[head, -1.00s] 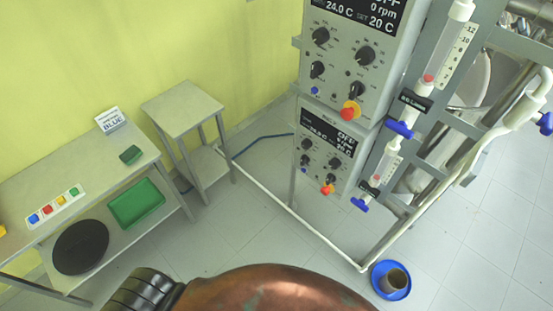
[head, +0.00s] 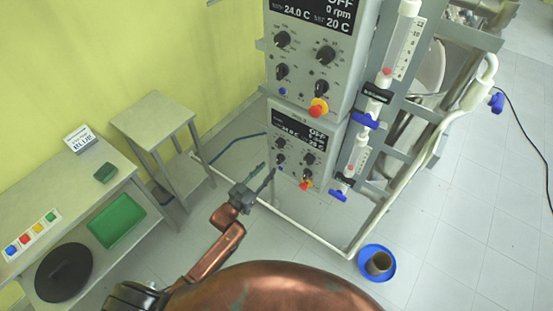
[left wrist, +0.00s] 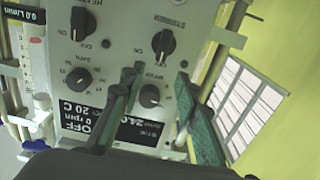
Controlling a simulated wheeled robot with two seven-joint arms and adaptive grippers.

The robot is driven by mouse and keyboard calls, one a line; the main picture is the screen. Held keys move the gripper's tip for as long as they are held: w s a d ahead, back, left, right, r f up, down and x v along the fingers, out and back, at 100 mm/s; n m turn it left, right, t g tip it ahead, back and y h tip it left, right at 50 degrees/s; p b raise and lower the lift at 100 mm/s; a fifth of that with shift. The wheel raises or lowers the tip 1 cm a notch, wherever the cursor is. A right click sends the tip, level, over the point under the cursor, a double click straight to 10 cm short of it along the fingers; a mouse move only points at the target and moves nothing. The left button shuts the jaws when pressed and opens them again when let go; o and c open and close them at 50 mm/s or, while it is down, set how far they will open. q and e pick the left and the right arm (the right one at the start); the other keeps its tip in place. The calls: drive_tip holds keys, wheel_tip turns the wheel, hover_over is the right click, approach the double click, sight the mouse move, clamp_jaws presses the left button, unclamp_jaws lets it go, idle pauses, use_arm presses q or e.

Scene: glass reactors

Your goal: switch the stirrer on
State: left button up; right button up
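My left gripper (head: 262,178) is open and empty, in front of the lower left side of the lower control box (head: 327,136). In the left wrist view its two fingers (left wrist: 160,78) stand apart before an upside-down panel (left wrist: 125,65). The black stirrer knob (left wrist: 163,42) lies beyond the fingertips, under a STIRRER label, with no finger around it. The panel display (left wrist: 88,137) reads OFF and 0 rpm. The upper box's display (head: 318,12) also reads OFF, 0 rpm. My right gripper does not show.
The heater knob (left wrist: 83,22) sits beside the stirrer knob; other dials are close to the fingers. Red stop buttons (head: 318,108) stick out of the boxes. Flow meters with blue valves (head: 364,121) stand at their right. A small table (head: 152,117) stands left. Floor holds a blue dish (head: 388,274).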

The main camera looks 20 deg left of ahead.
sight(277, 158)
use_arm(q)
drive_tip(key=x, duration=0.7)
drive_tip(key=shift+w+d, duration=0.1)
drive_tip(key=shift+w, duration=0.2)
drive_tip(key=shift+c, duration=0.2)
clamp_jaws()
